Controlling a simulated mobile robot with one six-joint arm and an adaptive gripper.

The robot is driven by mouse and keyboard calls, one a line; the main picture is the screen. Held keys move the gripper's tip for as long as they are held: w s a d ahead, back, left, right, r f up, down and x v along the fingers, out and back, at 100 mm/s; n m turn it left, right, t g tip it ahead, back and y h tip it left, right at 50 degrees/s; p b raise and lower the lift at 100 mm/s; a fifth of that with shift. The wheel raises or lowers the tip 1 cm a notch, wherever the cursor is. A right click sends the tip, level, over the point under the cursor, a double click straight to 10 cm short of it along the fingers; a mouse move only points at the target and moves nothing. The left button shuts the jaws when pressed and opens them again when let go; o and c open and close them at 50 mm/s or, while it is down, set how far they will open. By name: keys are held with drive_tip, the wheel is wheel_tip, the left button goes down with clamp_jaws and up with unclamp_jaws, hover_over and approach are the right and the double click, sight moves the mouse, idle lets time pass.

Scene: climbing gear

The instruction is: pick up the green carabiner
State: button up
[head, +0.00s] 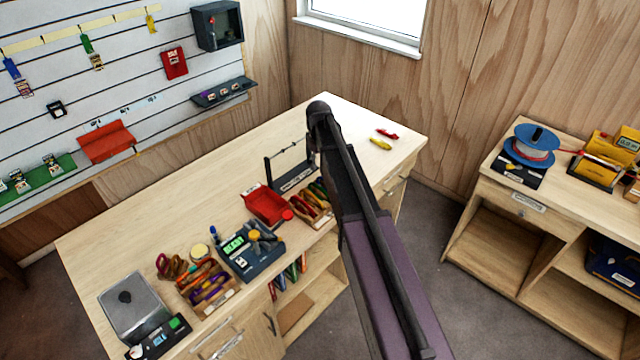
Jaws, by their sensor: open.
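I cannot pick out the green carabiner for certain. A small green item (87,44) hangs with a tag on the slatted wall at the upper left. A wooden box (319,222) on the bench holds several thin coloured pieces, some green, too small to name. A red piece (387,134) and a yellow piece (380,144), perhaps carabiners, lie at the bench's far right end. My arm rises across the middle and covers part of the bench. My gripper does not show; the arm may hide it.
The wooden bench (110,240) also bears a scale (135,305), a box of coloured gear (207,285), a dark device (250,250), a red tray (267,205) and a small rack (292,178). A second bench (530,195) with a spool stands right, across open floor.

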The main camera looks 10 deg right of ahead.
sight(319, 187)
drive_tip(key=shift+w+r, duration=0.45)
drive_tip(key=shift+w, duration=0.25)
drive_tip(key=shift+f, duration=0.2)
wheel_tip(319, 187, down, 8)
drive_tip(key=b, duration=0.8)
drive_tip(key=shift+f, duration=0.15)
drive_tip(key=shift+s+d+f+b, duration=0.1)
drive_tip(key=shift+f+b, duration=1.2)
drive_tip(key=shift+b, duration=0.1)
drive_tip(key=shift+s+d+f+b, duration=0.1)
drive_tip(key=shift+f+b, duration=1.2)
drive_tip(key=shift+b, duration=0.05)
clamp_jaws()
